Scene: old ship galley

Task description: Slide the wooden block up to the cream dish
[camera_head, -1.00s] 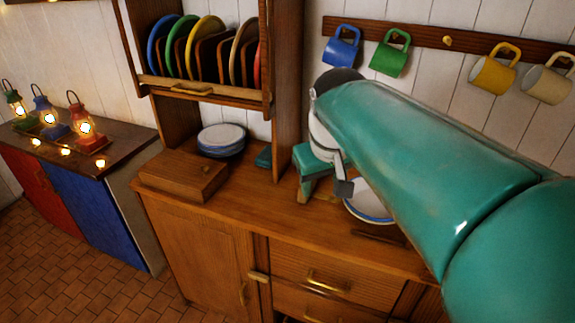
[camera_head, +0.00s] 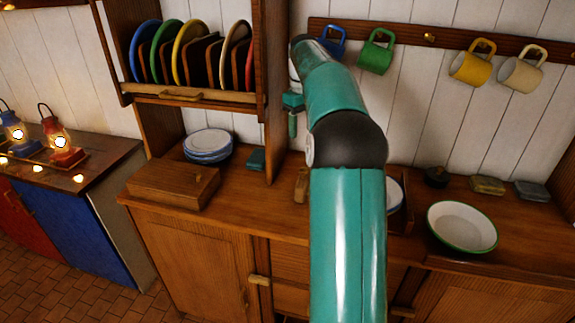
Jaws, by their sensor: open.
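A small upright wooden block (camera_head: 301,185) stands on the wooden counter, just left of my arm. A cream dish with a green rim (camera_head: 462,226) sits on the counter to the right, well apart from the block. A second pale dish with a blue rim (camera_head: 395,195) is mostly hidden behind my arm. My gripper (camera_head: 292,112) is teal, raised above the counter in front of the shelf post, and above the block. It is open, and nothing shows in it.
A wooden box (camera_head: 172,185), a plate stack (camera_head: 208,146) and a small teal item (camera_head: 256,160) are left of the shelf post. A plate rack (camera_head: 195,98) hangs above. Sponge-like pieces (camera_head: 487,185) lie behind the cream dish. Mugs (camera_head: 470,68) hang on the wall.

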